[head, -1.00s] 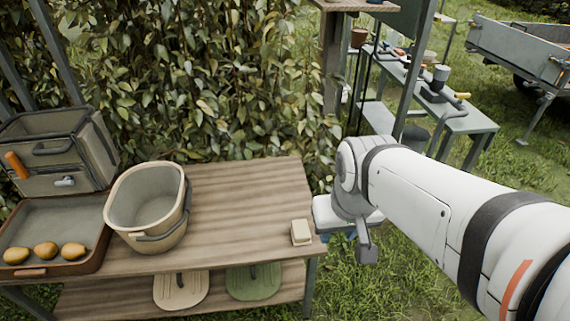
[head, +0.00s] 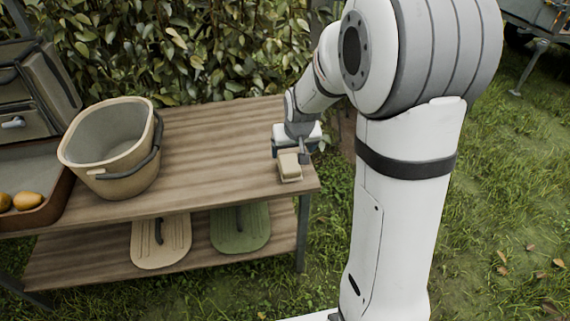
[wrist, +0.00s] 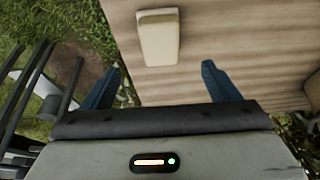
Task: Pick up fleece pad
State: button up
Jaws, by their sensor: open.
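The fleece pad is a small cream block (head: 289,166) lying on the wooden table top near its right end. It also shows in the wrist view (wrist: 158,38), ahead of the fingertips and roughly between their lines. My gripper (head: 297,152) is over the table's right end, just behind the pad in the head view. In the wrist view its two blue fingers (wrist: 160,80) are spread apart with nothing between them. The head view hides most of the fingers behind the wrist and pad.
A beige bucket (head: 109,178) with a dark handle stands on the table (head: 215,150) left of the pad. A tray (head: 45,217) with orange-yellow fruit is at far left. Beige (head: 160,246) and green (head: 240,232) lids rest on the lower shelf. A leafy hedge (head: 200,50) stands behind.

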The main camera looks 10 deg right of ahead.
aim_at(290, 162)
jog(key=b+x, duration=0.1)
jog(key=x, duration=0.3)
jog(key=shift+w+f, duration=0.3)
jog(key=shift+w, duration=0.05)
jog(key=b+x, duration=0.1)
jog(key=x, duration=0.4)
jog(key=shift+f, duration=0.25)
jog(key=shift+r, duration=0.1)
jog(key=c, duration=1.2)
jog(key=shift+o, duration=0.2)
notch_tip(290, 162, up, 10)
jog(key=shift+p, duration=1.1)
